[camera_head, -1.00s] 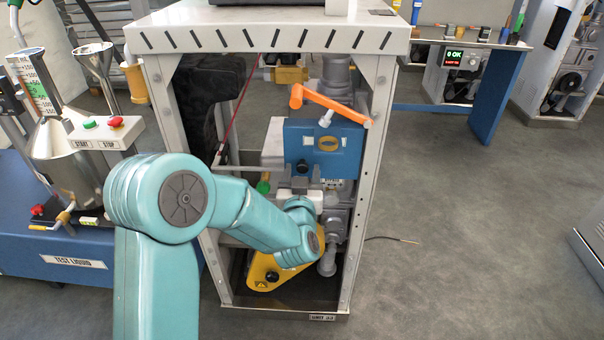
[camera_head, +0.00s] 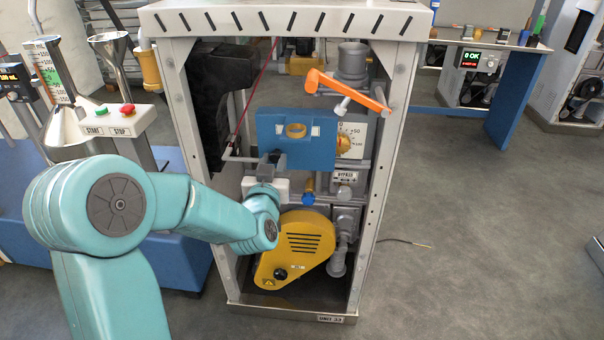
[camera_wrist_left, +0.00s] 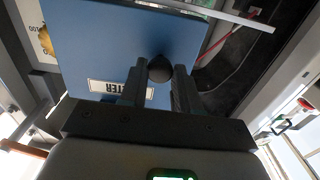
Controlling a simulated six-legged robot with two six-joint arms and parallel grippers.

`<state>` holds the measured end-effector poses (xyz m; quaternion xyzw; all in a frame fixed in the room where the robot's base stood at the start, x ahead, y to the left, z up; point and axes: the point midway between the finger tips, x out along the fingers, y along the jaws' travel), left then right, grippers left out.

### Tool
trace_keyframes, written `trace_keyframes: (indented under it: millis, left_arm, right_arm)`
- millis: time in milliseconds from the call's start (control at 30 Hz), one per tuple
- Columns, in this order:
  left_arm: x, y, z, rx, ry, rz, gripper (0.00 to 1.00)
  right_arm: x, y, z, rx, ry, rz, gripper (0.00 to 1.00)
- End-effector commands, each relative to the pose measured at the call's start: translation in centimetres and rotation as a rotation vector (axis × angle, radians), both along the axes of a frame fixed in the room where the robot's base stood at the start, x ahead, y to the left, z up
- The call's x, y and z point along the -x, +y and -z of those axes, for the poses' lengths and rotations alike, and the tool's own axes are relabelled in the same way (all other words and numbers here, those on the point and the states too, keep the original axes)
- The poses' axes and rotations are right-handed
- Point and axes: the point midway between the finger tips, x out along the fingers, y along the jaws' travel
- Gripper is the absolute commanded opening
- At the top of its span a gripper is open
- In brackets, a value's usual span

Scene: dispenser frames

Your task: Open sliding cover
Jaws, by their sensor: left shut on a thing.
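The blue sliding cover (camera_head: 268,130) has an oval brass-coloured opening and sits inside the open metal unit. In the head view, a white gauge panel (camera_head: 355,138) with a brass part shows uncovered to its right. My left gripper (camera_head: 268,163) is at the cover's lower left corner. In the left wrist view, the fingers of my left gripper (camera_wrist_left: 159,82) are shut on the round black knob (camera_wrist_left: 160,68) of the blue cover (camera_wrist_left: 110,40). A partly readable label (camera_wrist_left: 118,88) is beside the knob. My right gripper is not in view.
An orange lever (camera_head: 345,88) crosses above the cover. A yellow guard (camera_head: 297,245) and grey pipes are below. A dark part (camera_head: 218,100) and a thin red line are at left inside the unit. Grey frame posts (camera_head: 372,200) bound the opening.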

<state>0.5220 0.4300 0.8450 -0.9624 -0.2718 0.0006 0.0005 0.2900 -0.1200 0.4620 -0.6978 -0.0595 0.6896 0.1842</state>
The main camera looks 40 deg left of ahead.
Motion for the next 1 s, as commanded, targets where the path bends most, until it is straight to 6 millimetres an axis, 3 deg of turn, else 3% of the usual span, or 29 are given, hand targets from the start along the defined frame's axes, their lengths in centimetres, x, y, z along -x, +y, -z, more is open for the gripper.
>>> trace_keyframes:
  millis: [33, 200, 400, 933, 967, 1000]
  left_arm:
    - [0.9, 1.5, 0.5, -0.003, -0.004, -0.01, 0.0]
    - [3.0, 4.8, 0.4, -0.004, -0.003, -0.008, 0.0]
    - [4.5, 7.3, 0.3, -0.002, -0.003, -0.005, 0.0]
    - [5.0, 8.3, -0.1, 0.0, -0.002, -0.001, 0.0]
    - [5.0, 8.2, -0.1, 0.0, -0.002, -0.001, 0.41]
    - [5.0, 8.2, -0.1, 0.0, -0.002, -0.001, 0.54]
  right_arm:
    - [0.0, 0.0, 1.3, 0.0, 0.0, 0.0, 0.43]
    - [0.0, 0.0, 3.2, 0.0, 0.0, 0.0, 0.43]
    - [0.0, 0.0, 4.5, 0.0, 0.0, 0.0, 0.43]
    - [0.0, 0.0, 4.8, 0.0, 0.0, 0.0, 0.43]
    - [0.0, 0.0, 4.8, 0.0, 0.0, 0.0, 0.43]
    - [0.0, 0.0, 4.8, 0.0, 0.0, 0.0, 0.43]
